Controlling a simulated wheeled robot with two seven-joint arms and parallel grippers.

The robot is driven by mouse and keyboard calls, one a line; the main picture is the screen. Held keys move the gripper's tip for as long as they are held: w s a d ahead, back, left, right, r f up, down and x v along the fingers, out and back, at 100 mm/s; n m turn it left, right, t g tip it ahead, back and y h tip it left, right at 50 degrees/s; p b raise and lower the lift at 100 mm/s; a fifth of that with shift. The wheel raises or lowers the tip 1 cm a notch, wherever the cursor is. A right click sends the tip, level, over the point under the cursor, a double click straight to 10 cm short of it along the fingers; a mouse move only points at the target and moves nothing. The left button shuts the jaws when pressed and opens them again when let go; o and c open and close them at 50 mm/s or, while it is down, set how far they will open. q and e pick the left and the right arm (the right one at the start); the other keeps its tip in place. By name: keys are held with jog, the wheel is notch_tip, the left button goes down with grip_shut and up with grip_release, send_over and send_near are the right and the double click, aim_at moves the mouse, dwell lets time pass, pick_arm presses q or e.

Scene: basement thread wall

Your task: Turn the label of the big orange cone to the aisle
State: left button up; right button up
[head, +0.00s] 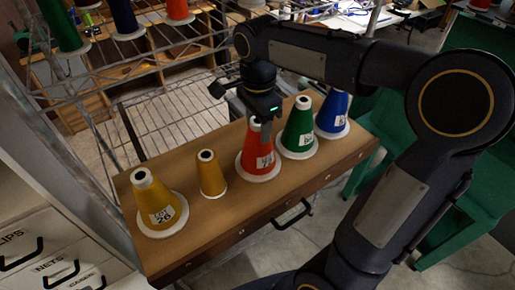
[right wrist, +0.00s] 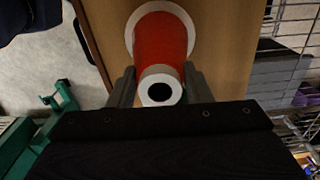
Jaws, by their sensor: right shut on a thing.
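A big red-orange cone (head: 254,158) stands upright on its white base on the wooden board. Its white label (head: 265,161) shows on the front right side in the head view. My right gripper (head: 263,128) comes from above and is shut on the cone's top. In the right wrist view, the cone (right wrist: 160,38) lies between the two fingers of my right gripper (right wrist: 159,88), at its pale top with a dark hole. No label shows there. My left gripper is out of view.
A big yellow-orange cone (head: 156,205) with a front label and a small yellow cone (head: 210,175) stand left. A green cone (head: 299,131) is close on the right, then a blue cone (head: 332,115). A wire rack (head: 150,127) is behind; white drawers (head: 50,245) are left.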

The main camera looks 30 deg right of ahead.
jog(key=o, duration=1)
notch_tip(320, 180, up, 8)
jog(key=s+a+f+n+t+y, duration=0.1)
jog(key=s+f+n+t, duration=0.1)
jog(key=s+f+n, duration=0.2)
jog(key=s+a+f+n+t+y, duration=0.1)
jog(key=s+f+n, duration=0.4)
jog(key=s+n, duration=0.1)
jog(key=s+a+f+n+t+y+b, duration=0.1)
jog(key=s+a+f+n+t, duration=0.1)
jog(key=s+f+n, duration=0.3)
jog(key=shift+s+a+n+t+y, duration=0.1)
jog(key=shift+s+n+t+y, duration=0.3)
jog(key=shift+s, duration=0.55)
